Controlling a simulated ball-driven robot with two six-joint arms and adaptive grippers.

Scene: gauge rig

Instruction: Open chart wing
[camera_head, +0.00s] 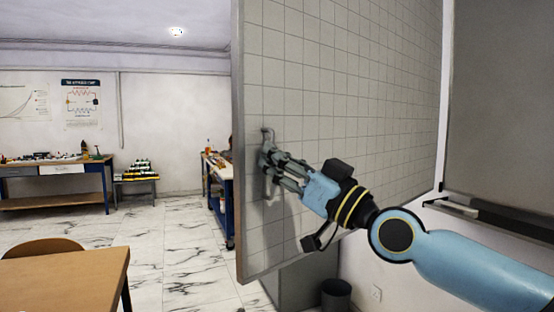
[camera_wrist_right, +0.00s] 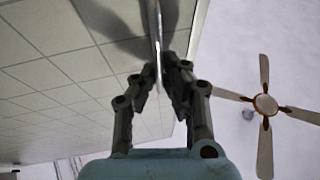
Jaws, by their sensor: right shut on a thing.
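The chart wing (camera_head: 340,100) is a large grey panel with a grid of lines. It stands swung out from the wall at the right in the head view and fills the upper left of the wrist view (camera_wrist_right: 50,50). A metal handle (camera_head: 268,134) is fixed near its left free edge. My right gripper (camera_head: 268,160) is shut on the handle, which shows as a bar between the fingers (camera_wrist_right: 160,75) in the right wrist view. The fingers hide the handle's middle. My left gripper is not in view.
A wooden table (camera_head: 70,280) stands at the lower left. A workbench (camera_head: 55,172) and a blue cart (camera_head: 222,190) stand further back. A dark bin (camera_head: 336,296) is below the wing. A dark board (camera_head: 500,100) with a ledge hangs at the right. Marble floor (camera_head: 180,240) lies open left of the wing.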

